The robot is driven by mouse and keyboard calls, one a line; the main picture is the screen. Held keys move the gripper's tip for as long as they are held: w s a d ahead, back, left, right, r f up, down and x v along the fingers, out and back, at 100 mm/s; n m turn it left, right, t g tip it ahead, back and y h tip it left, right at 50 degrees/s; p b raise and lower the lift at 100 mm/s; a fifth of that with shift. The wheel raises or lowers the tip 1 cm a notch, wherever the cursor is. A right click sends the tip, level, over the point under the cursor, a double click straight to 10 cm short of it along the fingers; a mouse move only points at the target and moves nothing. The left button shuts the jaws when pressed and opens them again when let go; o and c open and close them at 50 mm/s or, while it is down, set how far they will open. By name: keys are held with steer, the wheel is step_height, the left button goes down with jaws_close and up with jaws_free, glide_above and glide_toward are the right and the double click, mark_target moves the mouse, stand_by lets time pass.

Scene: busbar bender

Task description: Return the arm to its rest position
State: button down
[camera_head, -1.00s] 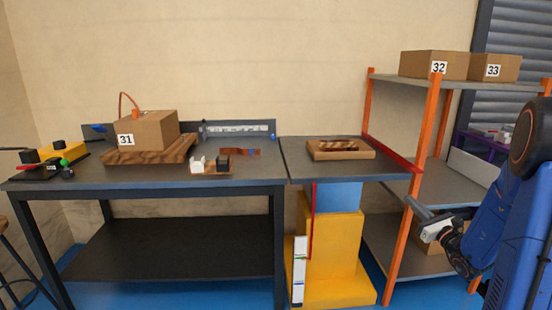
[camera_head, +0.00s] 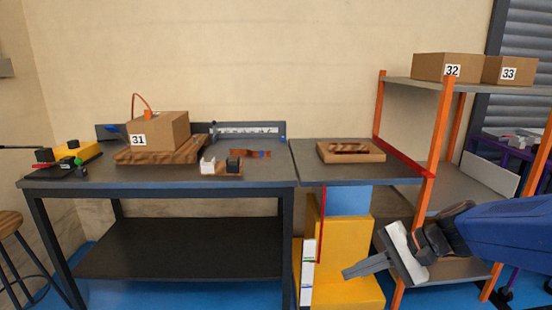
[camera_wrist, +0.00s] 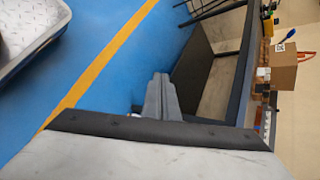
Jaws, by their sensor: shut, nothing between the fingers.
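My gripper (camera_head: 362,267) is at the lower right in the head view, in front of the yellow machine base and the shelf rack. Its fingers are together, point left and hold nothing. My blue arm reaches in from the right edge. In the wrist view the shut fingers of my gripper (camera_wrist: 161,92) stand in the middle, above the blue floor and beside the dark workbench. The gripper is apart from the bench in the head view.
The workbench (camera_head: 160,190) carries box 31 (camera_head: 160,132) and small parts. A wooden tray (camera_head: 372,154) lies on the right table. The orange-post rack (camera_head: 437,150) holds boxes 32 (camera_head: 440,66) and 33 (camera_head: 510,70). A stool (camera_head: 10,220) stands left. Blue floor shows in the wrist view.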

steer(key=s+d+n+t+h, duration=0.1)
steer(key=s+d+n+h, duration=0.8)
steer(key=s, duration=0.4)
steer(key=shift+d+f+n+t+h, duration=0.3)
steer(key=shift+d+n+t, duration=0.1)
steer(key=shift+d+n, duration=0.15)
